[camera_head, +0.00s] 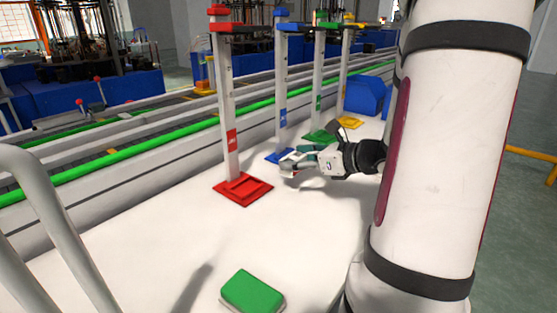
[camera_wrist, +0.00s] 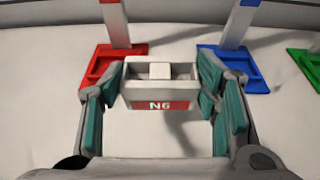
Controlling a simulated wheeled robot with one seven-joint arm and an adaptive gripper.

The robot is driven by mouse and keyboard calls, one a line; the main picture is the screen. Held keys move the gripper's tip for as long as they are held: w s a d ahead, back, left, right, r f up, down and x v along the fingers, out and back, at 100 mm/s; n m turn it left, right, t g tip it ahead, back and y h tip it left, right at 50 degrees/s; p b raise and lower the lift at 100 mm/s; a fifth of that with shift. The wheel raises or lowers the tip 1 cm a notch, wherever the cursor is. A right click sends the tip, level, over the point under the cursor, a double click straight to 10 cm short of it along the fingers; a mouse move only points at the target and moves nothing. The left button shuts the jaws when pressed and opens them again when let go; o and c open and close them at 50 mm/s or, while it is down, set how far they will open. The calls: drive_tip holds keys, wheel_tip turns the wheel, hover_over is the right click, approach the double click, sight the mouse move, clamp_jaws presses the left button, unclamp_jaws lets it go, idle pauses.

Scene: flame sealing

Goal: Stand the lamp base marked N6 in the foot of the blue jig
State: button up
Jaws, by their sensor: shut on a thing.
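The lamp base marked N6 (camera_wrist: 160,104) is a pale block with a red label and an open top, seen between my finger pads in the wrist view. My gripper (camera_wrist: 161,80) is shut on it by its two sides. The blue jig's foot (camera_wrist: 235,67) lies beyond and to the right of the lamp base in the wrist view. In the head view my gripper (camera_head: 291,165) is close to the blue foot (camera_head: 274,157) and partly covers it. The blue jig's post (camera_head: 281,90) stands upright. The lamp base is apart from the foot in the wrist view.
A red jig foot (camera_head: 257,187) is left of my gripper; its frame also shows in the wrist view (camera_wrist: 97,66). Green (camera_head: 319,136) and yellow (camera_head: 349,122) feet stand behind. A green-topped block (camera_head: 252,291) lies at the front. The white table between is clear.

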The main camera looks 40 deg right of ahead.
drive_tip(key=w+d, duration=0.3)
drive_tip(key=w+d+f+b, duration=0.1)
drive_tip(key=w+d, duration=0.3)
drive_tip(key=w+d+b, duration=0.1)
drive_tip(key=w+d, duration=0.2)
drive_tip(key=d, duration=0.1)
drive_tip(key=shift+w+d+f, duration=0.15)
drive_tip(key=shift+w+f, duration=0.05)
drive_tip(key=shift+w, duration=0.15)
drive_tip(key=shift+w+d+f, duration=0.2)
drive_tip(key=shift+w+d, duration=0.05)
drive_tip(key=shift+s+f+b, duration=0.1)
drive_tip(key=shift+f+b, duration=0.75)
drive_tip(key=shift+f, duration=0.7)
drive_tip(key=shift+f, duration=0.15)
drive_tip(key=o, duration=1.2)
drive_tip(key=shift+o, duration=0.2)
